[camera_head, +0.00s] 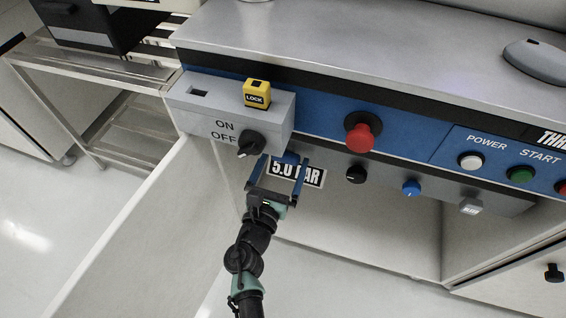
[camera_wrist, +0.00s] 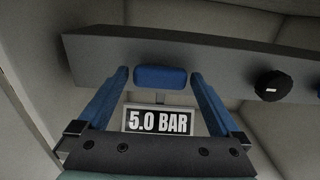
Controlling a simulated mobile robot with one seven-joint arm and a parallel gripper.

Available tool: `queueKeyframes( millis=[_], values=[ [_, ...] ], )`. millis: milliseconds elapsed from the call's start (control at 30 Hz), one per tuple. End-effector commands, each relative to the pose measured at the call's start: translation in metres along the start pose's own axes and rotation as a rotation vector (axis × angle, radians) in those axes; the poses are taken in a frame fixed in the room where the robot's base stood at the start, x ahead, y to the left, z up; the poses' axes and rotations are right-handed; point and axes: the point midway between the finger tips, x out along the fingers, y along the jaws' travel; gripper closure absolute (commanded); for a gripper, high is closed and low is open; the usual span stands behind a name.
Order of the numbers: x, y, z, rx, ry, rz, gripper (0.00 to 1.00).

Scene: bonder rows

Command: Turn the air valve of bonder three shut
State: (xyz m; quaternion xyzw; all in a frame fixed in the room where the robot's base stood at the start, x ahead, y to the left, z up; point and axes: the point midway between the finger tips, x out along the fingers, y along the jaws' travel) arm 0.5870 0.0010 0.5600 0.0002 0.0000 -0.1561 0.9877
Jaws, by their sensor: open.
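A blue valve handle (camera_wrist: 160,77) sits on the underside of the grey panel, just above the "5.0 BAR" plate (camera_wrist: 158,121). In the head view the handle (camera_head: 290,157) shows only partly, between my fingers. My gripper (camera_wrist: 160,74) is open, with one blue finger on each side of the handle and a small gap at each side. In the head view my gripper (camera_head: 284,162) reaches up from below, in front of the plate (camera_head: 296,172). The handle lies crosswise between the fingers in the wrist view.
Left of the handle is a grey box with a black ON/OFF knob (camera_head: 251,144) and a yellow LOCK tag (camera_head: 257,94). A red button (camera_head: 362,132), black knob (camera_head: 355,174) and small blue knob (camera_head: 411,187) are to the right. A pale panel (camera_head: 150,235) stands left of my arm.

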Motion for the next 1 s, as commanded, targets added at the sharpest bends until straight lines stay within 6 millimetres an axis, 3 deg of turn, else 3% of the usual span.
queueKeyframes(
  millis=[67, 467, 767, 1000],
  values=[
    [-0.0002, -0.0001, 0.0000, 0.000, 0.000, 0.000, 0.02],
    [-0.0006, -0.0001, -0.0002, 0.000, 0.000, 0.000, 0.73],
    [-0.0007, -0.0004, -0.0017, 0.038, 0.000, -0.001, 0.73],
    [-0.0009, -0.0009, -0.0034, 0.177, 0.000, -0.002, 0.73]
  ],
)
